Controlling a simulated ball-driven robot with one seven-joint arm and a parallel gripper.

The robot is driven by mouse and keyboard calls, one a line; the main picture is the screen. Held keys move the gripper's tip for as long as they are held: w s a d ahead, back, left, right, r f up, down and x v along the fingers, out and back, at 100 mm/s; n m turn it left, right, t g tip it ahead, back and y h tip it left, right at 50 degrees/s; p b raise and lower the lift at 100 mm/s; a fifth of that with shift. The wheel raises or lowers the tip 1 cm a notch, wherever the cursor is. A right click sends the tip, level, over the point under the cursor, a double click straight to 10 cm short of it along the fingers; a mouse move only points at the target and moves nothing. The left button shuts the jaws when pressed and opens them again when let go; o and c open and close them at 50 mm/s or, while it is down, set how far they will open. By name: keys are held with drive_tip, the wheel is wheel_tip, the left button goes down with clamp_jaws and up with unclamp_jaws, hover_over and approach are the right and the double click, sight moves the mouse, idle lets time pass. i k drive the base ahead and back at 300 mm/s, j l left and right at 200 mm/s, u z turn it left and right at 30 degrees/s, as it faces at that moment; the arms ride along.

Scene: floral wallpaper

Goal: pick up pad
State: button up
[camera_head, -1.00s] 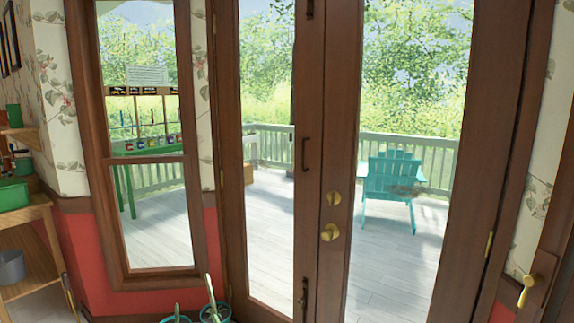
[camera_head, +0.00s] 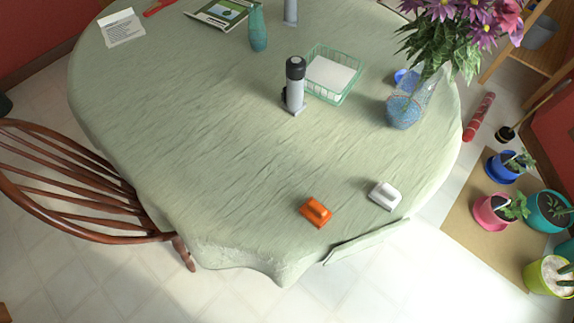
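I cannot tell for sure which object is the pad. A small orange block with a raised grip (camera_head: 316,212) lies on the table near its front edge. A similar white block (camera_head: 384,195) lies to its right, also near the edge. A green-framed flat item with a picture (camera_head: 221,12) lies at the back left, partly cut off by the top of the frame. A white sheet with print (camera_head: 122,28) lies at the far left of the table. My gripper is not in view.
The round table has a pale green cloth (camera_head: 200,130). On it stand a grey bottle (camera_head: 294,86), a green basket (camera_head: 333,74), a teal vase (camera_head: 257,27) and a flower vase (camera_head: 405,105). A wooden chair (camera_head: 80,190) stands left; potted plants (camera_head: 500,210) stand right.

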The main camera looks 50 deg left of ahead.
sight(313, 210)
drive_tip(key=u, duration=0.9)
